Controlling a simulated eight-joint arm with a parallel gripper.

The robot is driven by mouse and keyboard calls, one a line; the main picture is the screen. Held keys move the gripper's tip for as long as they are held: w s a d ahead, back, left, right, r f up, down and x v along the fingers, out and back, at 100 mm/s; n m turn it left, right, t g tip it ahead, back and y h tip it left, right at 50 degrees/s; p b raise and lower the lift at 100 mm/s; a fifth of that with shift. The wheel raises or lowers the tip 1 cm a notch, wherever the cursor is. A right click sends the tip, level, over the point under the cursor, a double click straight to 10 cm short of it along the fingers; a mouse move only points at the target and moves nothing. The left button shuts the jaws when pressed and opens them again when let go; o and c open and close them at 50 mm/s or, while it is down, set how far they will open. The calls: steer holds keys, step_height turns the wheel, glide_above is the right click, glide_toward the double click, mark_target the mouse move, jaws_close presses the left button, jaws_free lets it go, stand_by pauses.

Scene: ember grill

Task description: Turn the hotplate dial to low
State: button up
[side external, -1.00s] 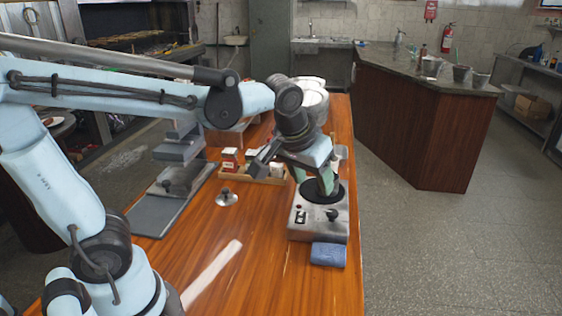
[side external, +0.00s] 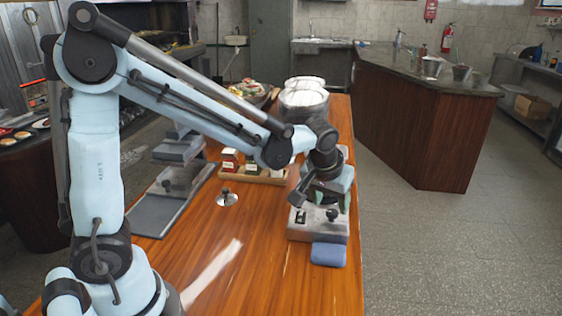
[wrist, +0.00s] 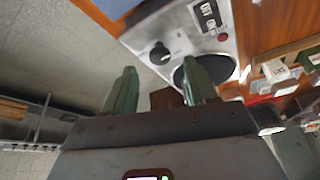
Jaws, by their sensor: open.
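The hotplate (side external: 305,232) is a metal box with a black round plate on top, standing at the right edge of the wooden table.
A folded blue cloth (side external: 328,254) lies in front of the hotplate. A wooden tray (side external: 262,178) of small boxes stands to its left, with a small metal object with a black knob (side external: 227,198) nearby. The table's front middle is clear.

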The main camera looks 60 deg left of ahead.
mark_target(332, 212)
steer(key=shift+x, duration=1.7)
steer(key=shift+r, duration=0.1)
steer(key=c, duration=1.1)
steer(key=shift+o, duration=0.2)
steer(key=shift+m, duration=0.4)
steer(key=m, duration=0.1)
steer(key=m+h, duration=0.1)
steer(key=m, duration=0.1)
steer(key=m+h, duration=0.1)
steer(key=shift+a+m+t, duration=0.3)
steer(key=m+h, duration=0.1)
steer(key=m, duration=0.2)
steer(key=m+h, duration=0.1)
steer(key=m, duration=0.2)
steer(key=shift+a+g, duration=0.15)
steer(key=shift+g, duration=0.25)
steer(key=shift+m, duration=0.4)
